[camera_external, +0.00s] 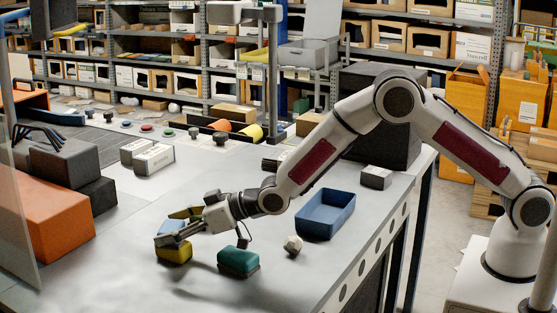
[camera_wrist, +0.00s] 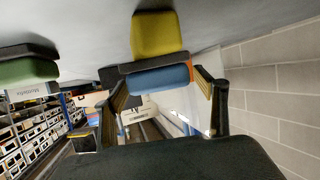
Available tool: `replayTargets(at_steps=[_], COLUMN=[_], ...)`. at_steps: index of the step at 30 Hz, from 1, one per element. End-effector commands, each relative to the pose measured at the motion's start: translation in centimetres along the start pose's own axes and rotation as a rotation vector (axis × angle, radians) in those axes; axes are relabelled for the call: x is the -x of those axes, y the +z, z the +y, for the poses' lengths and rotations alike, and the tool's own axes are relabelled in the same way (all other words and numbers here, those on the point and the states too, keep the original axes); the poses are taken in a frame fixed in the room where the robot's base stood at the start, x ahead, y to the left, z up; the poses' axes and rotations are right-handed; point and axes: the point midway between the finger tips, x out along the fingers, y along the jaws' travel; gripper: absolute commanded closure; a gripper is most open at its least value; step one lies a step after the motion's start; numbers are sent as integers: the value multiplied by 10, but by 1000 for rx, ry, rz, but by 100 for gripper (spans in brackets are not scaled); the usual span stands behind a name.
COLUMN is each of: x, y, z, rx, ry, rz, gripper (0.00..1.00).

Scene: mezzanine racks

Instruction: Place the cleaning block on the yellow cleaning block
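A blue cleaning block (camera_external: 172,227) with a dark pad is between the two fingers of my gripper (camera_external: 174,228). In the wrist view, which looks upside down, the yellow block (camera_wrist: 160,35) borders the blue block's dark pad. I cannot tell whether the two blocks touch or a thin gap is left.
A teal block (camera_external: 238,260) lies to the right; it shows green in the wrist view (camera_wrist: 28,72). Beyond it are a small whitish polyhedron (camera_external: 293,244) and an empty blue tray (camera_external: 326,214). White boxes (camera_external: 153,158) and an orange box (camera_external: 42,222) stand left. The front table area is clear.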

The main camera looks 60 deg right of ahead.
Motion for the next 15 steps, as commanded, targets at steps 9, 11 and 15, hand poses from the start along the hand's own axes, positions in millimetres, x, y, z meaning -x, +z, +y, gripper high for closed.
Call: replayTargets(at_steps=[9, 11, 15], x=[1, 3, 9], y=[-3, -3, -4], z=[0, 0, 0], rx=[0, 0, 0], ry=[0, 0, 0], rz=[0, 0, 0], gripper=[28, 28, 28])
